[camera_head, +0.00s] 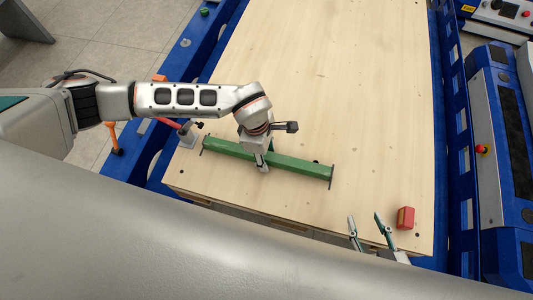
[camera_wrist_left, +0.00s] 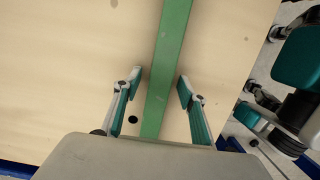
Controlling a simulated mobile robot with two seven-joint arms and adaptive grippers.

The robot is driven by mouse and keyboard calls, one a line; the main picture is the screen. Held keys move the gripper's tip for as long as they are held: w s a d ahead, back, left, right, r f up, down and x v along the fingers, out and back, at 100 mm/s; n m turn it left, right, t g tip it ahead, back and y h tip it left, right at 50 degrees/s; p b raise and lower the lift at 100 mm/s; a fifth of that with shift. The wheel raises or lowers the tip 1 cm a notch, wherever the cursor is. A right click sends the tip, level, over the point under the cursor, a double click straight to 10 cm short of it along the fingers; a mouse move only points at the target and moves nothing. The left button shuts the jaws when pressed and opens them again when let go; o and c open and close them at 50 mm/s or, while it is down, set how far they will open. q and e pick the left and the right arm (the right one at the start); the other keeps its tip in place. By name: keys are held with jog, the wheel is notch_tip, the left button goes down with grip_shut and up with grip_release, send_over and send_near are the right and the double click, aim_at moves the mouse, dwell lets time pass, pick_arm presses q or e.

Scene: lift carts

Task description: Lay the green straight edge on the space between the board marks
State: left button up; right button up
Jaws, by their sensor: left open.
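The green straight edge (camera_head: 300,168) lies on the pale wooden board (camera_head: 340,80), slanting near its front edge. In the left wrist view the straight edge (camera_wrist_left: 168,60) runs between the two fingers. My left gripper (camera_head: 262,164) is over its middle, open, with one finger on each side and gaps showing. Its fingers (camera_wrist_left: 160,83) do not visibly grip it. A dark round spot (camera_wrist_left: 133,120) shows on the board beside the straight edge; I cannot tell whether it is a board mark. My right gripper (camera_head: 367,220) is open and empty at the board's front edge.
A red-handled clamp (camera_head: 185,134) stands at the board's left edge. Blue frame rails (camera_head: 450,130) flank the board. The board's middle and back are clear.

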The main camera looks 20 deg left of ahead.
pick_arm(q)
notch_tip(320, 180, up, 12)
jog(key=a, duration=0.1)
jog(key=shift+a, duration=0.4)
dwell(0.4)
